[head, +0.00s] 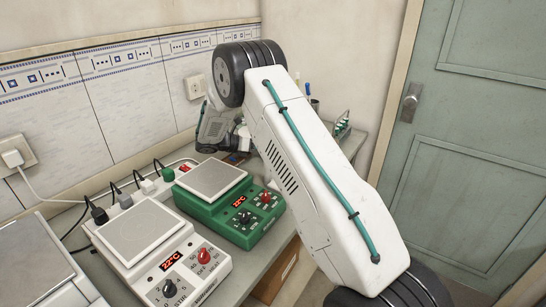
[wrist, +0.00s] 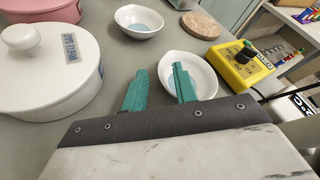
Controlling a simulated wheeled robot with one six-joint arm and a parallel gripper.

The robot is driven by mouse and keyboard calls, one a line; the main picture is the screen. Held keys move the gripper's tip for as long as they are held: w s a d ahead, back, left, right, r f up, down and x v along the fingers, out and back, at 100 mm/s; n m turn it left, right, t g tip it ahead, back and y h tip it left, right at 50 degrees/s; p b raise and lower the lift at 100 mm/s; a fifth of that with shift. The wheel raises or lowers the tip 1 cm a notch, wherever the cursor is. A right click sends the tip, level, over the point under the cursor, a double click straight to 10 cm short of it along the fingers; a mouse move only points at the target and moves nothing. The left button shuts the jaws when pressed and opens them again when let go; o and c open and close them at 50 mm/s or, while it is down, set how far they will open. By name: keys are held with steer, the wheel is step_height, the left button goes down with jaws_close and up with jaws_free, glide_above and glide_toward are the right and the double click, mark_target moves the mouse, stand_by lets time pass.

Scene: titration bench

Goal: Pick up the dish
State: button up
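In the wrist view a white dish (wrist: 205,78) with a spout-like rim and something pale blue inside stands on the grey bench. A second white bowl (wrist: 139,24), also with pale blue inside, stands farther back. My gripper (wrist: 159,84) has two teal fingers, spread apart with nothing between them. The right finger overlaps the nearer dish in the picture and hides part of its inside; the left finger is left of its rim. I cannot tell whether they touch it or how high they are. In the head view neither dish nor gripper shows.
A white lidded pot (wrist: 45,80) stands left, a pink container (wrist: 42,10) behind it. A yellow device (wrist: 240,65) is close right of the dish; a round cork-like mat (wrist: 201,24) lies behind. The head view shows a green hotplate (head: 228,207) and a white hotplate (head: 155,250).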

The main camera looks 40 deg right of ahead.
jaws_close()
